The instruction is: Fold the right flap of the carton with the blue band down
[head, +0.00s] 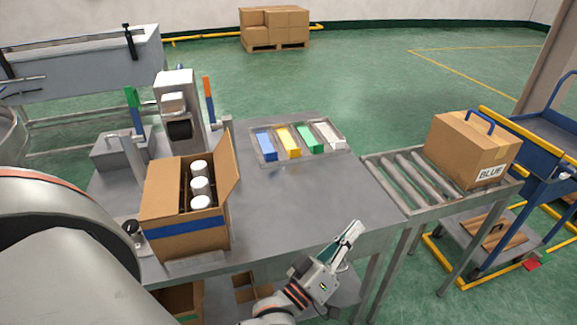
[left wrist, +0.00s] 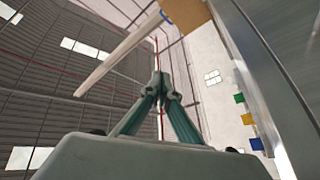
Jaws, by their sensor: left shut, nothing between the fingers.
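The carton with the blue band (head: 187,226) stands on the left part of the table. Its right flap (head: 228,150) stands up, leaning slightly outward. A brown panel covers the left part of its top. White-capped cans (head: 200,186) show in the open right part. My left gripper (head: 354,231) is at the table's front edge, to the right of the carton and well apart from it. Its fingers (left wrist: 160,82) meet in the left wrist view, shut and empty. My right gripper is not in view.
A tray (head: 262,161) with blue, yellow, green and white pieces lies at the back of the table. A press (head: 177,115) stands behind the carton. A roller conveyor (head: 407,180) at the right bears a closed carton (head: 462,147). The table's middle is clear.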

